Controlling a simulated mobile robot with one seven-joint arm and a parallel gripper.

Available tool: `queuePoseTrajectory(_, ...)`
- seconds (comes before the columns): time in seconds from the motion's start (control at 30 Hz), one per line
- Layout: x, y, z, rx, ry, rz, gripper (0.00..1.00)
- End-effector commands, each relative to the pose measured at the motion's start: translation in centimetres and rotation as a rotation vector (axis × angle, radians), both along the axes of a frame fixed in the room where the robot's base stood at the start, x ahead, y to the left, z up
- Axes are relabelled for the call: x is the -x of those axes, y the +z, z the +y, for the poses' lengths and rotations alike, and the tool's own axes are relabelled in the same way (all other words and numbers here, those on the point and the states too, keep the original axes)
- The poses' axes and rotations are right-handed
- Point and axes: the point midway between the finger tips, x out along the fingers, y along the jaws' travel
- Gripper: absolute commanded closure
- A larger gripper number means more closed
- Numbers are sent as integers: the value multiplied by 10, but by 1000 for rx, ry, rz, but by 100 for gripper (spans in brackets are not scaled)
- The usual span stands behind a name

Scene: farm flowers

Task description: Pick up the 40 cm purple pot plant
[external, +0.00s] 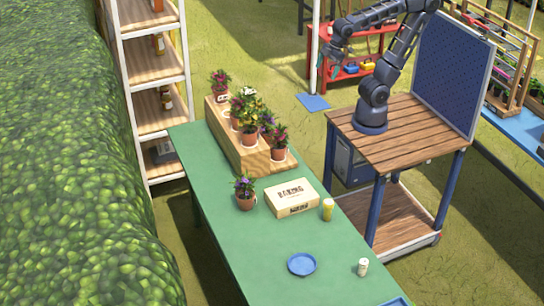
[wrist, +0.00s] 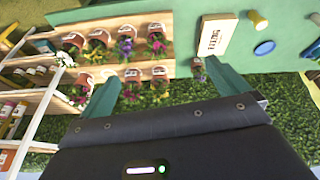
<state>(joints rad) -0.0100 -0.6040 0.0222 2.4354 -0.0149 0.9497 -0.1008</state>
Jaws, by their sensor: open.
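A terracotta pot with purple flowers (external: 245,201) stands alone on the green table, left of a cardboard box. It also shows in the wrist view (wrist: 198,64), beside the tip of my right finger. Another plant with purple flowers (external: 267,119) stands among several potted plants in a wooden stand (external: 249,157); in the wrist view purple blooms (wrist: 125,48) hang from a labelled pot in the upper row. The pot labels are too small to read. My gripper (external: 328,66) is open and empty, raised in the air well away from the plants.
The green table (external: 226,261) also holds the cardboard box (external: 292,193), a yellow cup (external: 327,206), a blue dish (external: 302,264) and a small white cup (external: 363,266). A shelf rack (external: 158,66) and a hedge (external: 60,150) stand to the left. The table's near part is mostly clear.

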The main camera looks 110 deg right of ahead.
Motion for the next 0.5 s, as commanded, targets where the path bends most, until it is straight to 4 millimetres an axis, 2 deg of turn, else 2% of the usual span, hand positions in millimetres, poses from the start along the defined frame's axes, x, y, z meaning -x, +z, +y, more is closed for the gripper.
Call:
queuePoseTrajectory(0.03,-14,2,2,12,26,12,0)
queuePoseTrajectory(0.23,-66,8,12,60,136,47,0)
queuePoseTrajectory(0.5,-138,2,29,114,288,96,0)
